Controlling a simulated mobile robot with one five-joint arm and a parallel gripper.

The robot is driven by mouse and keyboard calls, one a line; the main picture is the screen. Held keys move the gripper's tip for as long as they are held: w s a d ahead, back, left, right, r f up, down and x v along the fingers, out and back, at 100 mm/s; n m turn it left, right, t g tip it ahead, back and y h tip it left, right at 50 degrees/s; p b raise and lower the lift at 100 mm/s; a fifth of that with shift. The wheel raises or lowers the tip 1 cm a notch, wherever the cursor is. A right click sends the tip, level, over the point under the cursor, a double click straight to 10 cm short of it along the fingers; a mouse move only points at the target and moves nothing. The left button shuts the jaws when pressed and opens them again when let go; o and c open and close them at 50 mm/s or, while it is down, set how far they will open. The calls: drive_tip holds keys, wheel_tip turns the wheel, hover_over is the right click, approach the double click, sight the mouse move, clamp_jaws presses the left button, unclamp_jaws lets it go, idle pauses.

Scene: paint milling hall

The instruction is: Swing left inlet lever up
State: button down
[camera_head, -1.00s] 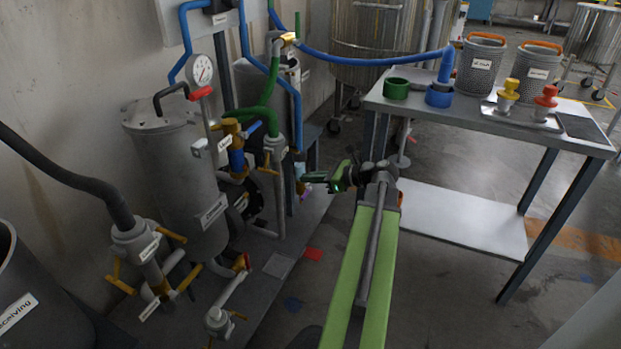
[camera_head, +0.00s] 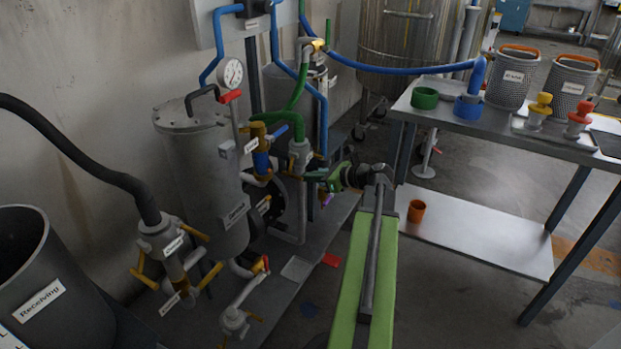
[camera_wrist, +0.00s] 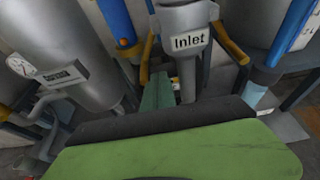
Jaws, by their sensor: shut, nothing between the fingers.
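The inlet is a grey coupling (camera_head: 300,153) under the green hose in the head view. A matching right lever (camera_wrist: 231,44) slants down on the other side. My gripper (camera_head: 311,176) is shut and empty, close in front of and below the inlet. In the wrist view its green fingers (camera_wrist: 157,92) lie just under the left lever's lower end; I cannot tell whether they touch.
A grey tank (camera_head: 208,180) with a gauge (camera_head: 230,72) stands left of the inlet. A black receiving bin (camera_head: 50,285) is at lower left. A metal table (camera_head: 455,122) with strainers and cups stands at right, with an orange cup (camera_head: 416,211) on its lower shelf.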

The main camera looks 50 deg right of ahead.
drive_tip(key=shift+s+a+r, duration=0.1)
drive_tip(key=shift+s+a, duration=0.05)
drive_tip(key=shift+a, duration=0.3)
drive_tip(key=shift+s+a+r+p, duration=0.1)
drive_tip(key=shift+a+r+p, duration=0.1)
drive_tip(key=shift+a, duration=0.2)
drive_tip(key=shift+s+a+r+p, duration=0.1)
drive_tip(key=shift+a+p, duration=0.05)
drive_tip(key=shift+a, duration=0.3)
